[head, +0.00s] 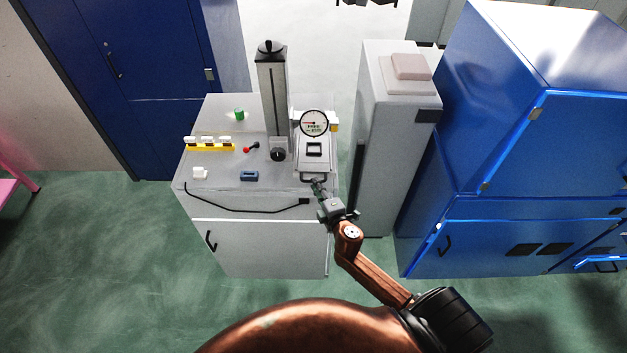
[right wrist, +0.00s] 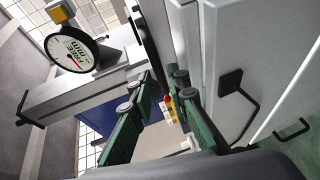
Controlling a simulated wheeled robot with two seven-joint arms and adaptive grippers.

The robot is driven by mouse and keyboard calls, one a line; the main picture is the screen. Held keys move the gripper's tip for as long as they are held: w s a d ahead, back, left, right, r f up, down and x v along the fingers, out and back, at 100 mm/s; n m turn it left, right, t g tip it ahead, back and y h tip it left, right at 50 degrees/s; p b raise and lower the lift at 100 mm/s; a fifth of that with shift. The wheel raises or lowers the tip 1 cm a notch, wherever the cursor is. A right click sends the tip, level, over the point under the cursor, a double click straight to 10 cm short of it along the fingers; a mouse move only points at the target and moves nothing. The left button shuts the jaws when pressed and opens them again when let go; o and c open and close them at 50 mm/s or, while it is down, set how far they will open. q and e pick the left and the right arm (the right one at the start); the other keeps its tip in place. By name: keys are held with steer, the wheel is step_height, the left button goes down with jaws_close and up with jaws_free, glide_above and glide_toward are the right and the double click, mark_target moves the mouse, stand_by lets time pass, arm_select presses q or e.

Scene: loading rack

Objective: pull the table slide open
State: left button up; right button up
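The table slide (head: 313,163) is a light grey block with a dial gauge (head: 314,123) standing behind it, on the right side of the grey bench. A dark bar handle (head: 313,179) is on its near end. My right gripper (head: 318,187) reaches the front of the slide, right by this handle. In the right wrist view its two green fingers (right wrist: 164,78) stand apart, with a gap between them. A dark bar runs close to the fingertips, but I cannot tell whether it lies between them. The gauge (right wrist: 70,50) shows at the left there. My left gripper is out of view.
On the bench (head: 222,180) a tall column (head: 271,95) stands left of the slide, near small parts and a yellow-black strip (head: 209,147). A black cable (head: 240,209) hangs at the front. A grey cabinet (head: 392,150) stands close on the right, then blue cabinets (head: 540,150).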

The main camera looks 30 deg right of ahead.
steer(key=shift+x, duration=1.6)
jaws_close()
